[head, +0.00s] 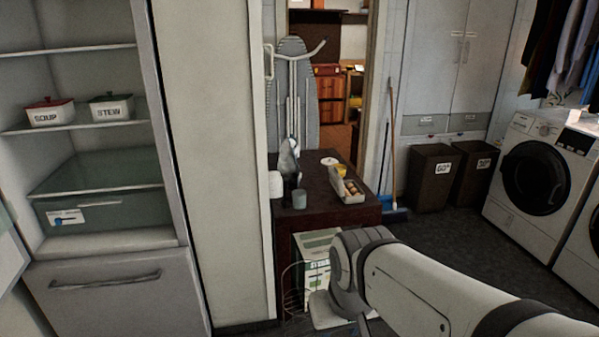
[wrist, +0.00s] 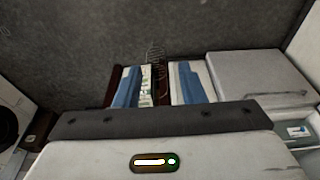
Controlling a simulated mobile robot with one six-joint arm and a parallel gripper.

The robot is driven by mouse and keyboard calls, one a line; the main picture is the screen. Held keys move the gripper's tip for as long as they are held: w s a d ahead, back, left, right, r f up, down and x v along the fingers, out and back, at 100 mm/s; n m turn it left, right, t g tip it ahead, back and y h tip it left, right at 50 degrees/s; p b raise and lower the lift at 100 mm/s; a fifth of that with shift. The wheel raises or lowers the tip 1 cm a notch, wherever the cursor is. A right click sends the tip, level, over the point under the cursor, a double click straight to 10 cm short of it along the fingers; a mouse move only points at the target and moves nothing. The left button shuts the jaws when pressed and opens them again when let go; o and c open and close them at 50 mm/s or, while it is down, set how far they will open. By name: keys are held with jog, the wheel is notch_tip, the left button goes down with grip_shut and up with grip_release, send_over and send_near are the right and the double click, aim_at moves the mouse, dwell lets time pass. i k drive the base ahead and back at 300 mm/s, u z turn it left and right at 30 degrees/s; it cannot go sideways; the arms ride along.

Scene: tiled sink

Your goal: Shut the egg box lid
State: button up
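The egg box (head: 349,190) stands on a dark red-brown table (head: 318,183) in the head view. Its lid is up and brown eggs show inside. In the wrist view I cannot make out the egg box. My gripper (wrist: 158,84) shows in the wrist view with two blue-faced fingers spread apart and nothing held between them. In the head view my arm reaches in from the lower right, in front of and below the table, and the gripper is largely hidden. The gripper is apart from the egg box.
A green-and-white carton (head: 316,262) is below the table front. A tall cabinet panel (head: 210,160) bounds the left. Dark floor (head: 425,232) is open at right.

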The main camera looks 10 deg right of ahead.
aim_at(336, 181)
jog(key=z, duration=0.15)
jog(key=i, duration=1.9)
jog(key=z, duration=0.45)
